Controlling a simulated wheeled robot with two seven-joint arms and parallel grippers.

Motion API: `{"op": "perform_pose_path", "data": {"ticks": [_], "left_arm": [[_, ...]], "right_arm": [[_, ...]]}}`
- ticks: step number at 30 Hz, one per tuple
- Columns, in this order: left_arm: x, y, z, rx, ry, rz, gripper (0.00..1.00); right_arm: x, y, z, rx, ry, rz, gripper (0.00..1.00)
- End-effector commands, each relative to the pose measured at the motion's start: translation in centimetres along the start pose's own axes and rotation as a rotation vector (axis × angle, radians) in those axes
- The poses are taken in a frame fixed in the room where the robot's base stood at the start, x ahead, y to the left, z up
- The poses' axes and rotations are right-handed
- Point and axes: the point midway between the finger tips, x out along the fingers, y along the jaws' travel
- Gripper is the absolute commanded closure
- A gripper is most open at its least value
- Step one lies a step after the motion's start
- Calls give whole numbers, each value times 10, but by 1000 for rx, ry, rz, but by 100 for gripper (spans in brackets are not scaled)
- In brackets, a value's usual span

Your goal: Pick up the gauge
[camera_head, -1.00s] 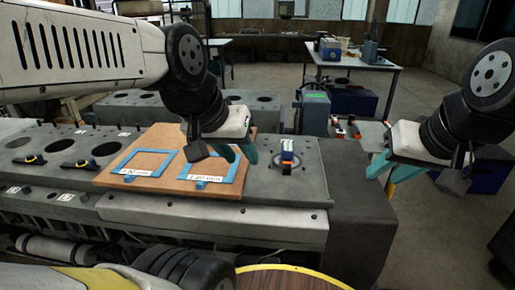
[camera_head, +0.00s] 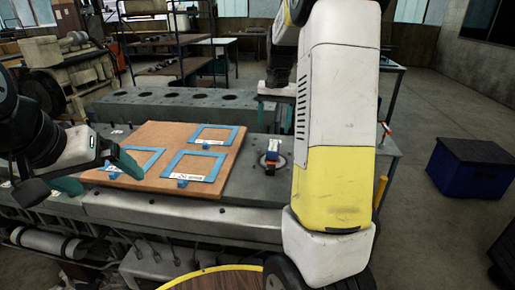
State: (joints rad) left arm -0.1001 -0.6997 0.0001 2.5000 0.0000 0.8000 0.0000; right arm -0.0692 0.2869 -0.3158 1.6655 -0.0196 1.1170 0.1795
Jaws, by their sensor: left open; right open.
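A small upright blue and dark device with a pale label, which looks like the gauge (camera_head: 272,154), stands on a round disc on the grey engine block (camera_head: 245,187), right of the wooden board. My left gripper (camera_head: 100,178) is open and empty at the left, over the board's left end, well away from the gauge. My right arm crosses the picture just right of the gauge. My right gripper (camera_head: 276,108) is beyond and above the gauge, apart from it, open and partly hidden by my arm.
The wooden board (camera_head: 225,170) carries three blue square frames (camera_head: 193,165), some with white labels. Another grey block with round holes (camera_head: 170,104) lies behind. A blue box (camera_head: 470,168) stands on the floor at right. A yellow-rimmed round top (camera_head: 215,278) is at the bottom.

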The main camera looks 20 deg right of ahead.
Motion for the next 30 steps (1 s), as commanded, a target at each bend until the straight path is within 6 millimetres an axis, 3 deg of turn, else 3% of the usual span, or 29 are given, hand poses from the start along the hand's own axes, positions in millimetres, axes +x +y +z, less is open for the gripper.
{"op": "perform_pose_path", "data": {"ticks": [3, 6, 22, 30], "left_arm": [[0, 0, 0, 0, 0, 0, 0], [0, 0, 0, 0, 0, 0, 0], [0, 0, 0, 0, 0, 0, 0], [0, 0, 0, 0, 0, 0, 0]], "right_arm": [[17, 6, -18, 30, -27, 41, 36], [25, 8, -25, 41, -37, 56, 36], [92, 4, -23, 43, -41, 60, 36], [103, 5, -24, 42, -37, 58, 36]]}}
